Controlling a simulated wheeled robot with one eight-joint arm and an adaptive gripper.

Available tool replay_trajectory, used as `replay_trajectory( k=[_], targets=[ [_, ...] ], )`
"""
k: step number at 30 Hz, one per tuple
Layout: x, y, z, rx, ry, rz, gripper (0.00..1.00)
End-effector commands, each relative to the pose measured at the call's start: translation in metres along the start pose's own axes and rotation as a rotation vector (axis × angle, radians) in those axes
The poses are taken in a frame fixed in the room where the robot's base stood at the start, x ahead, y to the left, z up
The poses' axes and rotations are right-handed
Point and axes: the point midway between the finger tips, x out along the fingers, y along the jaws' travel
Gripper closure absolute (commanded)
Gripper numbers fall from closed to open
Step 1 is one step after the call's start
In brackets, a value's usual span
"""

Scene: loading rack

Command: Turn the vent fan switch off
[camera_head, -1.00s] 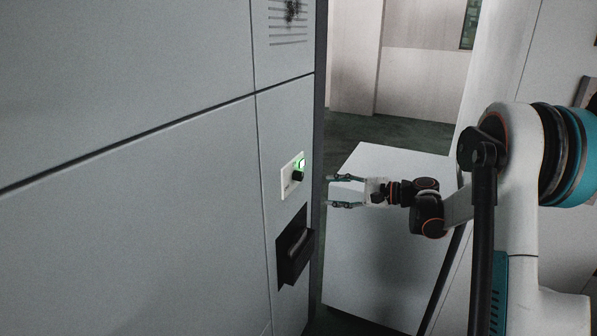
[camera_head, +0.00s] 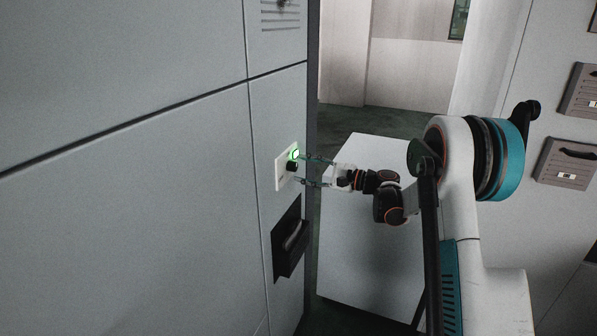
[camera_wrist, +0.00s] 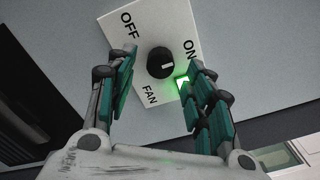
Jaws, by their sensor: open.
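The vent fan switch is a black round knob (camera_wrist: 161,63) on a white plate (camera_wrist: 183,22) marked OFF, ON and FAN. In the wrist view a pale mark on the knob points toward the ON side, and a green lamp (camera_wrist: 183,82) glows beside ON. In the head view the knob (camera_head: 292,166) and the lit lamp (camera_head: 295,154) sit on the grey cabinet front. My gripper (camera_head: 302,170) is open, its fingertips close to the plate at knob height. In the wrist view its two fingers (camera_wrist: 160,75) stand on either side of the knob, with a gap on both sides.
A black recessed handle (camera_head: 289,240) is below the switch plate. A vent grille (camera_head: 281,14) is above it. A white box-like block (camera_head: 372,245) stands behind my gripper. Grey drawer fronts with handles (camera_head: 567,163) are at the right.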

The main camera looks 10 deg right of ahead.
Motion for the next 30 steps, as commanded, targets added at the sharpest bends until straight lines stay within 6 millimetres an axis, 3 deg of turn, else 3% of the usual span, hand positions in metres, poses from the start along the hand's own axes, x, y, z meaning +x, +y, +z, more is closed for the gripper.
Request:
replay_trajectory(
  k=[6, 17, 18, 24, 30],
  targets=[
    [0.024, 0.000, 0.000, 0.000, 0.000, 0.000, 0.52],
    [0.030, 0.000, 0.000, 0.000, 0.001, 0.000, 0.52],
    [0.030, 0.000, 0.000, 0.000, 0.001, 0.000, 0.54],
    [0.030, 0.000, 0.000, 0.000, 0.001, 0.000, 0.97],
    [0.030, 0.000, 0.000, -0.003, 0.001, 0.000, 0.97]
  ],
)
